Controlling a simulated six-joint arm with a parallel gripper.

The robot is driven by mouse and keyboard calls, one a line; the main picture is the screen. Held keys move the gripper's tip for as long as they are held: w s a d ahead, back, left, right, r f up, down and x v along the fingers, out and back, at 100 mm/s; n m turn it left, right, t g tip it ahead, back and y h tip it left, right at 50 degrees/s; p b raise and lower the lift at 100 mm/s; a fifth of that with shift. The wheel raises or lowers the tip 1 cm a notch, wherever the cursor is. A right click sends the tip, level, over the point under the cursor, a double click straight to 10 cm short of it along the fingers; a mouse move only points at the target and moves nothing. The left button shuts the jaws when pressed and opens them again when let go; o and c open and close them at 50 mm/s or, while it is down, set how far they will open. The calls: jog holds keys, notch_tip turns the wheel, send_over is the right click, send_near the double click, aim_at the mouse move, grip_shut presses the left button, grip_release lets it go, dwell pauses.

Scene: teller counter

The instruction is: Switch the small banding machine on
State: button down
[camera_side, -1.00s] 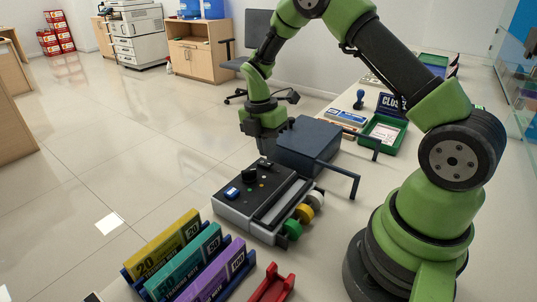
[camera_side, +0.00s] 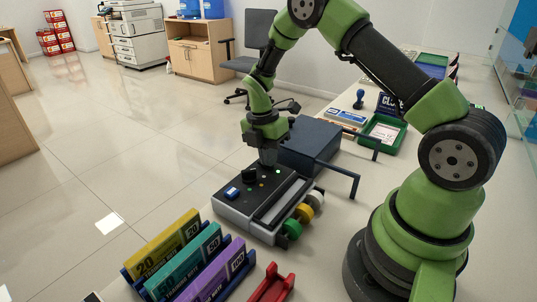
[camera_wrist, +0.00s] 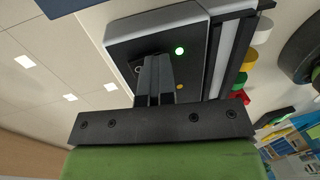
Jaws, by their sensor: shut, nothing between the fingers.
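The small banding machine (camera_side: 231,208) is a dark-topped, light-sided box on the counter. Its top carries a black knob (camera_side: 249,176), a blue-and-white part (camera_side: 232,193) and small coloured lights. A green light (camera_side: 278,171) glows near the far edge; it also shows brightly in the wrist view (camera_wrist: 179,50). My gripper (camera_side: 268,162) is shut and empty, pointing down at the far end of the top panel beside the green light. In the wrist view its fingertips (camera_wrist: 154,60) cover part of the panel. The switch is hidden, and I cannot tell whether the tips touch it.
A dark blue box (camera_side: 312,143) stands right behind the machine. Coloured rolls (camera_side: 304,212) stick out of its right side. A note rack (camera_side: 180,256) and a red holder (camera_side: 272,284) are in front. A green tray (camera_side: 384,134) lies farther back.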

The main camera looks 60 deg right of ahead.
jog(key=shift+w+r, duration=0.1)
jog(key=shift+w, duration=0.7)
notch_tip(320, 180, up, 14)
jog(key=w, duration=0.2)
dwell(0.3)
jog(key=shift+s, duration=0.6)
jog(key=f, duration=0.4)
jog(key=s+f, duration=0.1)
jog(key=f, duration=0.4)
jog(key=s+f, duration=0.1)
jog(key=f, duration=0.4)
jog(key=shift+s, duration=0.1)
